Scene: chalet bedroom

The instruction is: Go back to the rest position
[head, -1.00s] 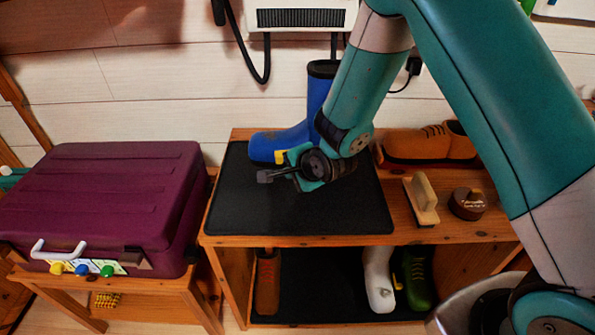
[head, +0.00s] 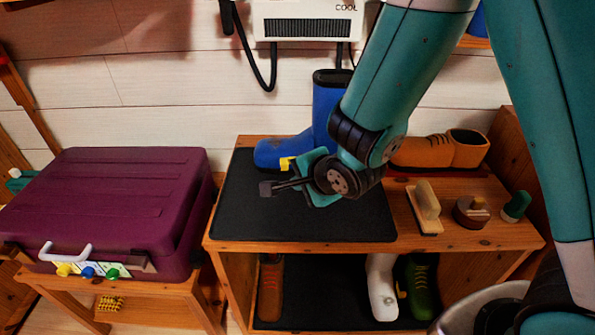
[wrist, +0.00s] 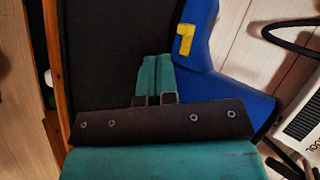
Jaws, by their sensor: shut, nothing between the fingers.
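My gripper (head: 268,188) hangs over the black mat (head: 340,222) on top of the wooden shoe bench, with its fingers pointing left. It is shut and empty. In the wrist view my gripper (wrist: 156,95) shows its fingers together, over the dark mat (wrist: 110,40). A blue boot (head: 325,105) with a yellow patch stands upright at the back of the mat. My arm hides part of it. The boot also shows to the right of the fingers in the wrist view (wrist: 210,75); I cannot tell the gap between them.
A brown shoe (head: 430,151), a brush (head: 426,208), a round tin (head: 471,211) and a green-topped item (head: 516,206) stand on the bench's right. Several shoes stand on the lower shelf. A purple suitcase (head: 120,205) lies on the left. A heater (head: 308,22) hangs on the wall.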

